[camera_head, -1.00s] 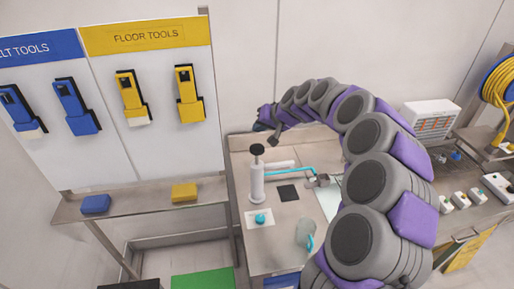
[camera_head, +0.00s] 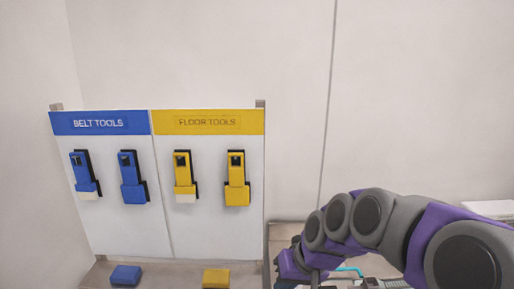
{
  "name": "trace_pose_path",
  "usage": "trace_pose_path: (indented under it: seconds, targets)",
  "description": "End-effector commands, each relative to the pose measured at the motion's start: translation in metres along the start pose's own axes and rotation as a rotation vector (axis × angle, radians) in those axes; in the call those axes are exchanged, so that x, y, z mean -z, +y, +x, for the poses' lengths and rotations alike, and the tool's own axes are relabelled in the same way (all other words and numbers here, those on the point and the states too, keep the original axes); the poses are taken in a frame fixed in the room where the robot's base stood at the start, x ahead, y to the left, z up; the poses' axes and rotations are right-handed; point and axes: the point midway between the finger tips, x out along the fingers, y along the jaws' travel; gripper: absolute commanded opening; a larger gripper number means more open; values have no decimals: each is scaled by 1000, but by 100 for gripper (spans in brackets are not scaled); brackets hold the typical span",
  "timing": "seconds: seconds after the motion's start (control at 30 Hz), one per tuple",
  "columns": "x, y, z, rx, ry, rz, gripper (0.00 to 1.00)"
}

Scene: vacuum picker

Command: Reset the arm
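My arm (camera_head: 375,225) enters from the lower right and curves over to the left, with grey round joints and purple covers. Its end, my gripper (camera_head: 300,268), hangs low near the right edge of the tool board, over the bench at the bottom of the picture. The fingers are too small and too hidden to tell whether they are open or shut. I see nothing clearly held.
A tool board (camera_head: 227,228) carries two blue tools under a blue belt sign (camera_head: 100,123) and two yellow tools under a yellow floor sign (camera_head: 208,122). A blue block (camera_head: 126,275) and a yellow block (camera_head: 216,278) lie on the shelf below. The upper wall is bare.

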Motion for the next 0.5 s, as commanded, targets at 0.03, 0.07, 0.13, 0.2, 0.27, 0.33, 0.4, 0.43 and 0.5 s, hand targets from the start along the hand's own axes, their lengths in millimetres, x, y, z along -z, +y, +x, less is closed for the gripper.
trace_pose_path:
  seconds: [0.03,0.07,0.13,0.2,0.27,0.33,0.4,0.43,0.5]
  targets:
    - [-19,0,-1,-23,-24,-6,0]
    - [-30,0,-2,-35,-42,-8,0]
    - [-57,2,-2,-64,-84,-6,0]
    - [-81,5,-4,-97,-118,-2,0]
    - [-104,8,-4,-125,-152,5,0]
    - [-130,13,-5,-160,-189,17,0]
    - [-157,19,-6,-194,-227,34,0]
    - [-168,22,-7,-210,-243,42,0]
    - [-192,28,-9,-244,-272,63,0]
